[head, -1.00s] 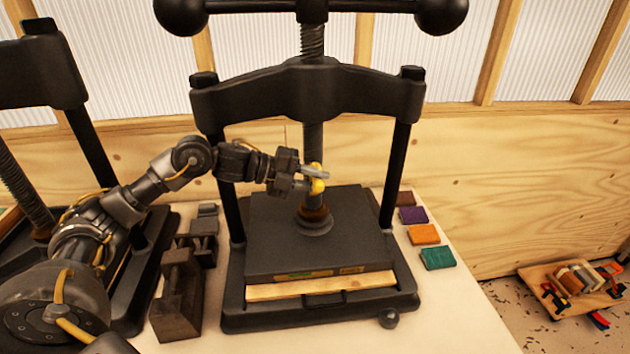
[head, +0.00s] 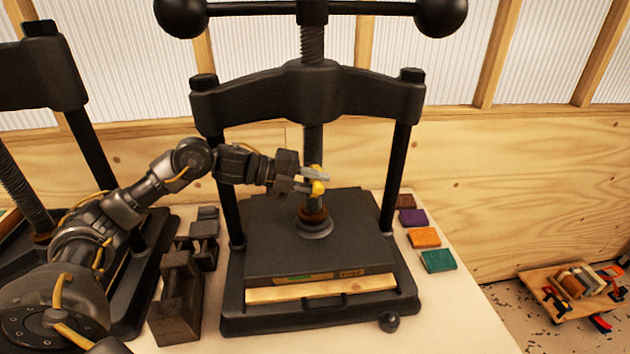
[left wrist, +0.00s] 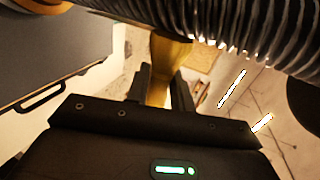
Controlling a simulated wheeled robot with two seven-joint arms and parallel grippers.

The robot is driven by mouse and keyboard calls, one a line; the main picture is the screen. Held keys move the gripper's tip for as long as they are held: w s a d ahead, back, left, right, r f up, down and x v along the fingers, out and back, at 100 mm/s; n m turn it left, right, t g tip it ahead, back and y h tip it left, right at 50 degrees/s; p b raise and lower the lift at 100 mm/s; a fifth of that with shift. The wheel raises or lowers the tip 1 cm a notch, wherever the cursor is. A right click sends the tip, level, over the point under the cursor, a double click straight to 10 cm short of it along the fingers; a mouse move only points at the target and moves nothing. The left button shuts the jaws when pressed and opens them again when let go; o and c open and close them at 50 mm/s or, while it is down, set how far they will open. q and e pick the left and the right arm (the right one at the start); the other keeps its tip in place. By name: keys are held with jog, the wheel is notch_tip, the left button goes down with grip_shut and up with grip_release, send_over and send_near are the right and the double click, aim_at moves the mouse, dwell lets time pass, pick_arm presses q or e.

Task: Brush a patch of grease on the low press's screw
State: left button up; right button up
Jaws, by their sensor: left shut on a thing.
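The black press (head: 318,92) in the middle has a vertical threaded screw (head: 313,150) running down to its flat platen. The screw's thread also crosses the top of the left wrist view (left wrist: 225,30). My left gripper (head: 314,182) is at the lower part of the screw, above the platen. It is shut on a yellowish tool, apparently the brush (left wrist: 166,72), whose far end reaches up to the thread in the left wrist view. I cannot tell whether its tip touches the thread, and no grease patch can be made out. My right gripper is not in view.
A brown collar (head: 313,215) rings the screw's foot above the platen (head: 262,235). A second press (head: 38,75) stands at the left. Dark metal blocks (head: 178,290) lie between the presses. Several coloured blocks (head: 425,237) line the table's right side. A wooden board with clamps (head: 572,290) is far right.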

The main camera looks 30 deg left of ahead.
pick_arm(q)
jog(key=shift+f+b, duration=1.25)
jog(key=shift+f, duration=0.45)
notch_tip(320, 180, down, 6)
jog(key=b, duration=0.5)
jog(key=shift+f, duration=0.1)
jog(key=shift+s, duration=0.1)
jog(key=shift+s+d, duration=0.9)
jog(key=shift+s, duration=0.3)
jog(key=shift+s+d, duration=0.9)
jog(key=shift+s, duration=0.25)
jog(key=shift+s+d+p, duration=0.3)
jog(key=shift+s+d, duration=0.6)
jog(key=shift+s, duration=0.3)
